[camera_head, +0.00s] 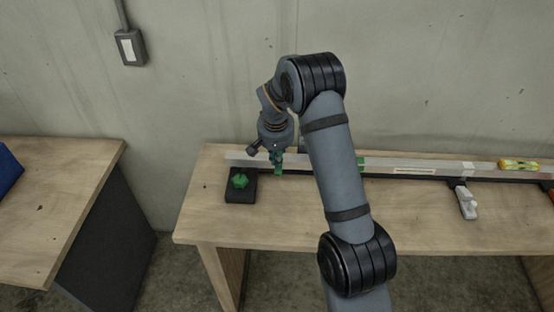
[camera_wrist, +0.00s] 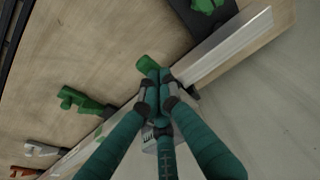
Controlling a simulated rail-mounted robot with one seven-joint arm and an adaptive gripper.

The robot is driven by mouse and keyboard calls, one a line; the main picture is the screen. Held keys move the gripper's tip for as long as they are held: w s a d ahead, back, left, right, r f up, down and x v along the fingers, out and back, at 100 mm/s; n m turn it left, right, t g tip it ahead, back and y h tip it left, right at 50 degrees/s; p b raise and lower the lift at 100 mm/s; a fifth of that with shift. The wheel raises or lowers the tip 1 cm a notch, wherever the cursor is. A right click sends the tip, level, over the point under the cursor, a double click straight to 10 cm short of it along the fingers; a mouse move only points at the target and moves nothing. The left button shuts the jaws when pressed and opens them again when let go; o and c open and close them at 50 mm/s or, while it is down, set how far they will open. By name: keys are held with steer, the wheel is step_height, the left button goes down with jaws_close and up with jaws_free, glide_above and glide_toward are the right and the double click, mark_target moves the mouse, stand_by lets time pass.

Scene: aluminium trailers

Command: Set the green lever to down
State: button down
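In the head view, my gripper (camera_head: 275,160) points down at the left part of the long silver rail. In the wrist view, its teal fingers (camera_wrist: 160,88) are drawn together at the tips. A green handle (camera_wrist: 146,63) shows just beyond the fingertips; whether they touch it is unclear, and its base is hidden. A second green handle (camera_wrist: 82,101) sticks out sideways from the rail, apart from the fingers. In the head view this one (camera_head: 361,163) is mostly behind my arm. I cannot tell which of the two is the lever.
A green piece on a black base (camera_head: 239,182) stands at the table's left end. A white handle (camera_head: 467,203) and a yellow-green level (camera_head: 518,164) are to the right. The wall is close behind the rail. The table's front (camera_head: 280,232) is bare.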

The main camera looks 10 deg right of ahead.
steer(key=shift+d+r, duration=0.1)
steer(key=shift+r, duration=0.05)
steer(key=shift+r+p, duration=0.3)
steer(key=shift+p, duration=0.1)
steer(key=v, duration=0.2)
steer(key=w+p+v, duration=0.1)
steer(key=v, duration=0.1)
steer(key=shift+s+d+r, duration=0.1)
steer(key=shift+s+r, duration=0.05)
steer(key=s+b+v, duration=0.1)
steer(key=v, duration=0.8)
steer(key=shift+s+b, duration=0.35)
steer(key=shift+b, duration=0.05)
steer(key=shift+f, duration=0.35)
steer(key=p+x, duration=0.1)
steer(key=x, duration=0.3)
steer(key=w+p+x, duration=0.1)
steer(key=x, duration=0.3)
steer(key=shift+w+f+p, duration=0.1)
steer(key=shift+w+p, duration=0.15)
steer(key=shift+p, duration=0.1)
steer(key=b+x, duration=0.1)
steer(key=x, duration=0.1)
steer(key=b+x, duration=0.2)
steer(key=x, duration=0.1)
steer(key=shift+s+f, duration=0.25)
steer(key=shift+f, duration=0.1)
steer(key=shift+r+p, duration=0.5)
steer(key=shift+p, duration=0.25)
